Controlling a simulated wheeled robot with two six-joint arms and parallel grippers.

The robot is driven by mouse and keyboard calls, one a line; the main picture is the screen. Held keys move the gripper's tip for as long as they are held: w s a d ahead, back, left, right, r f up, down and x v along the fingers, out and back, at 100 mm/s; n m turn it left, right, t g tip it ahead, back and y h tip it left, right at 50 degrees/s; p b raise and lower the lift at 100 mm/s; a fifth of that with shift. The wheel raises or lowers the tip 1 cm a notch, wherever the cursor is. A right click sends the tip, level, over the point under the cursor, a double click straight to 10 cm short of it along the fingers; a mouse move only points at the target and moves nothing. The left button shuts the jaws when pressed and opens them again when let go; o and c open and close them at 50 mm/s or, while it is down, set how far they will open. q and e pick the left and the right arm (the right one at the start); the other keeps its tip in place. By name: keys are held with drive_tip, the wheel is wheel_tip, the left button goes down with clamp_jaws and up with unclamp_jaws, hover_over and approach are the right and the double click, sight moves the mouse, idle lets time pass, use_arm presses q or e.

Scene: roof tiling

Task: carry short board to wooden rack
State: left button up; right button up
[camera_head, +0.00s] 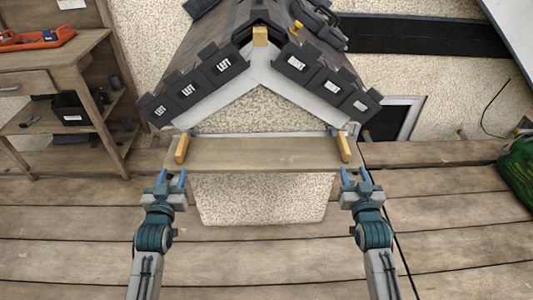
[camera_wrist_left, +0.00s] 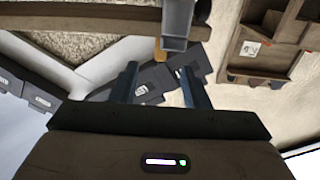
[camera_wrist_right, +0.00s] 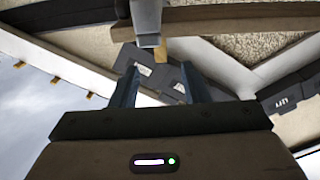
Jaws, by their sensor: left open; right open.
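A wide brown board (camera_head: 265,153), which I take to be the short board, lies level across the front of the small tiled roof, above a pale stone block. My left gripper (camera_head: 171,178) is open just in front of the board's left end. My right gripper (camera_head: 356,177) is open just in front of its right end. Both look empty; I cannot tell whether either touches the board. In the wrist views the left fingers (camera_wrist_left: 158,88) and right fingers (camera_wrist_right: 157,88) stand apart. A wooden shelf unit (camera_head: 62,102), perhaps the wooden rack, stands at the left.
The small roof (camera_head: 222,62) carries dark tiles, with yellow blocks (camera_head: 182,148) (camera_head: 345,149) near the board's ends. An orange tool tray (camera_head: 36,39) and a black bin (camera_head: 72,113) sit on the shelf unit. A green bag (camera_head: 518,168) lies far right. The plank floor (camera_head: 265,255) in front is clear.

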sight(180, 150)
use_arm(q)
drive_tip(key=shift+a, duration=0.1)
use_arm(e)
drive_tip(key=shift+a, duration=0.1)
use_arm(q)
drive_tip(key=shift+w, duration=0.15)
use_arm(e)
drive_tip(key=shift+w, duration=0.15)
use_arm(q)
drive_tip(key=w, duration=1)
drive_tip(key=shift+w, duration=0.3)
use_arm(e)
drive_tip(key=w, duration=1)
drive_tip(key=shift+w, duration=0.3)
use_arm(q)
clamp_jaws()
use_arm(e)
clamp_jaws()
